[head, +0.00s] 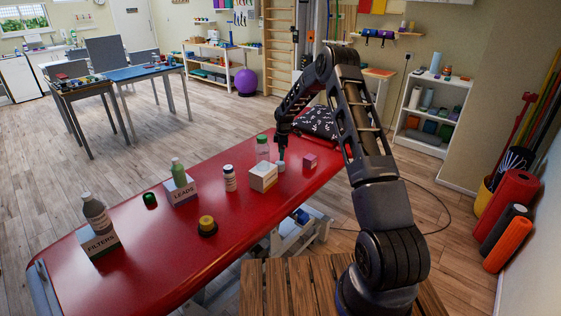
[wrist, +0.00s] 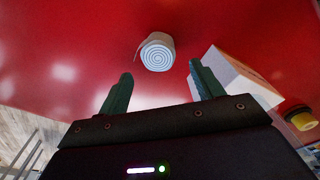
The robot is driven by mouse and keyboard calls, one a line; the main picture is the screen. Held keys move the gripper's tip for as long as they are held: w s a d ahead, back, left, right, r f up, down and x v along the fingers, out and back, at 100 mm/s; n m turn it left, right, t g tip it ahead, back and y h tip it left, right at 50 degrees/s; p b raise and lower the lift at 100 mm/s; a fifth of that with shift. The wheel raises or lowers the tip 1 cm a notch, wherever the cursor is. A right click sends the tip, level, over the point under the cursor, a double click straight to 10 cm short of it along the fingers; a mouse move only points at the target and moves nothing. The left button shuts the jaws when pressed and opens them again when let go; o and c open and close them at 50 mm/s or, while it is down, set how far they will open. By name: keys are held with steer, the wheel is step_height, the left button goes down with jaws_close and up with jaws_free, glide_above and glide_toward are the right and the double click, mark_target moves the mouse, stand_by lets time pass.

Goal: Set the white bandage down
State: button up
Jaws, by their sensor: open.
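The white bandage (wrist: 157,52) is a roll with its spiral end facing the wrist camera and a loose edge at its left. It rests on the red treatment table (wrist: 60,60). In the head view the bandage (head: 281,166) shows small, just right of a white box (head: 263,178). My gripper (wrist: 161,72) is open, with dark green fingers spread apart and nothing held between them. The bandage lies just beyond the fingertips, in line with the gap. In the head view my gripper (head: 281,148) points down above the bandage.
The white box (wrist: 232,75) is close to the right finger. A pink box (head: 310,161), a clear bottle (head: 262,148) and a white bottle (head: 230,179) stand nearby. A dark patterned cushion (head: 315,122) is at the far end.

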steer(key=shift+r, duration=2.35)
step_height(320, 180, up, 18)
steer(key=r+m+t, duration=0.1)
steer(key=m, duration=0.3)
glide_above(282, 163)
steer(key=s+d, duration=0.5)
steer(key=s, duration=0.4)
steer(key=s+d+r+m+t+h, duration=0.1)
steer(key=s+d+r+m, duration=0.15)
steer(key=s+r, duration=0.45)
steer(key=s+d+r+m, duration=0.2)
steer(key=s+d+r, duration=0.2)
steer(key=s+r, duration=0.3)
steer(key=s+d+m+t, duration=0.1)
steer(key=s+d+m, duration=0.1)
steer(key=s, duration=0.9)
steer(key=s+d+m, duration=0.2)
steer(key=s+m, duration=0.2)
steer(key=s, duration=0.8)
steer(key=s+d+m+t, duration=0.1)
steer(key=s+d+m, duration=0.1)
steer(key=s, duration=0.9)
steer(key=shift+s+d+r+m+t, duration=0.15)
steer(key=shift+d+r+m+t, duration=0.2)
steer(key=shift+m, duration=0.4)
